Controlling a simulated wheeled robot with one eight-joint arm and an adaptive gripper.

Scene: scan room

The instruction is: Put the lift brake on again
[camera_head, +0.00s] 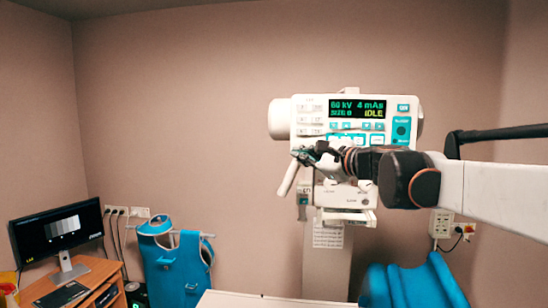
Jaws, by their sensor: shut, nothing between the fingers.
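A white X-ray machine with a control panel (310,104) stands against the back wall. A pale lever-like handle (288,178) slants down at the lower left of the panel. A teal plate with a dark round control (401,128) is on the panel's right side. I cannot tell which part is the lift brake. My gripper (304,153) is shut and empty in front of the panel's lower left edge, close to the handle's top. Whether it touches anything is unclear. My arm hides part of the machine below the panel.
A light tabletop edge (255,300) lies at the bottom middle, with a blue padded item (417,285) to its right. A blue apron (172,268) hangs on a rack at left. A monitor (57,235) stands on a wooden desk (100,272).

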